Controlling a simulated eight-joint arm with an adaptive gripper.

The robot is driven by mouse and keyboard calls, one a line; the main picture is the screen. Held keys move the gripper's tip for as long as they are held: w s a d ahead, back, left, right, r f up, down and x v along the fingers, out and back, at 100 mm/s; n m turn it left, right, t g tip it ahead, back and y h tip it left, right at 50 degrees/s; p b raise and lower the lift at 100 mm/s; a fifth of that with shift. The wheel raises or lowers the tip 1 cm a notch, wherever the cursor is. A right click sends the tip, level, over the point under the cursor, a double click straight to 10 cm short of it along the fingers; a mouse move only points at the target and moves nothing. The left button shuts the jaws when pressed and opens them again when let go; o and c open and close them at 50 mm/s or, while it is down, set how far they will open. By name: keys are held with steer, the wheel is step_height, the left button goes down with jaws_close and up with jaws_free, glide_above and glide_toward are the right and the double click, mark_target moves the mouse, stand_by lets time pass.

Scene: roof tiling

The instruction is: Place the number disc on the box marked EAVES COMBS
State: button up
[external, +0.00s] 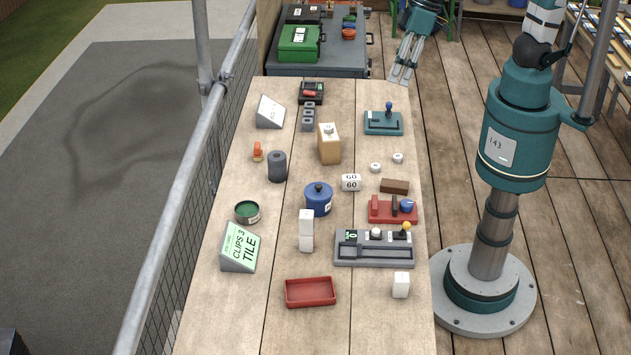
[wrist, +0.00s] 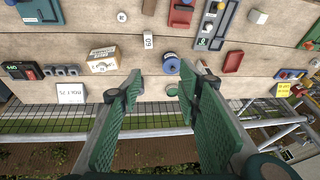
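Two small white discs lie on the bench in the external view, one nearer (external: 375,167) and one farther right (external: 397,157); their marks are too small to read. One white disc (wrist: 122,17) also shows near the top of the wrist view. A tan box (external: 329,148) stands upright left of the discs with a round white spot on its top; it also shows in the wrist view (wrist: 103,53). Its lettering is not legible. My gripper (wrist: 160,74) is open and empty, its two green fingers wide apart above the bench's far side.
A blue lidded pot (external: 318,201), a "60" block (external: 351,182) and a dark cylinder (external: 277,166) stand around the box. A red tray (external: 310,292), grey control panel (external: 374,248) and "CLIPS 3 TILE" sign (external: 239,247) are nearer. Railing (external: 190,175) runs along the left edge.

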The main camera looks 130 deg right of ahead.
steer(key=s+a+r+n+t, duration=0.1)
steer(key=s+a+n, duration=0.3)
steer(key=a, duration=0.4)
steer(key=s+a+r+n+t+y, duration=0.1)
steer(key=s+a+r+n+t, duration=0.1)
steer(key=s+a+n, duration=0.2)
steer(key=shift+s+a+t, duration=0.3)
steer(key=shift+s+a, duration=1.05)
steer(key=shift+a, duration=0.55)
steer(key=shift+o, duration=0.5)
steer(key=shift+r, duration=0.1)
